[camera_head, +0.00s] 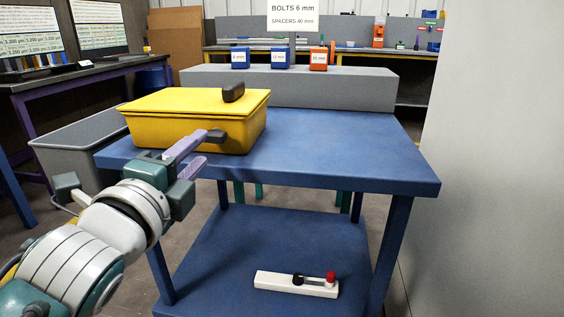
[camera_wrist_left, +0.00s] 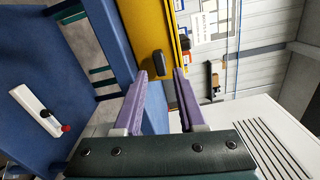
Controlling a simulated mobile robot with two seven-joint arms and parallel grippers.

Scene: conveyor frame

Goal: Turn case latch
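The yellow case (camera_head: 185,132) stands closed on the blue table, at the left of the head view; its yellow side (camera_wrist_left: 167,20) also shows in the left wrist view. A dark latch (camera_head: 216,136) sticks out from its front. In the left wrist view this latch (camera_wrist_left: 158,65) lies just beyond the fingertips, in line with the gap between them. A second dark piece (camera_head: 233,92) stands up at the lid's edge. My left gripper (camera_head: 203,149) is open, with purple fingers pointing at the latch; I cannot tell whether they touch it. My right gripper is out of view.
The blue table (camera_head: 340,160) is clear right of the case. A white block (camera_head: 275,281) with black and red knobs lies on its lower shelf. A grey ledge (camera_head: 350,90) with blue and orange bins stands behind. A grey wall (camera_head: 500,160) closes the right side.

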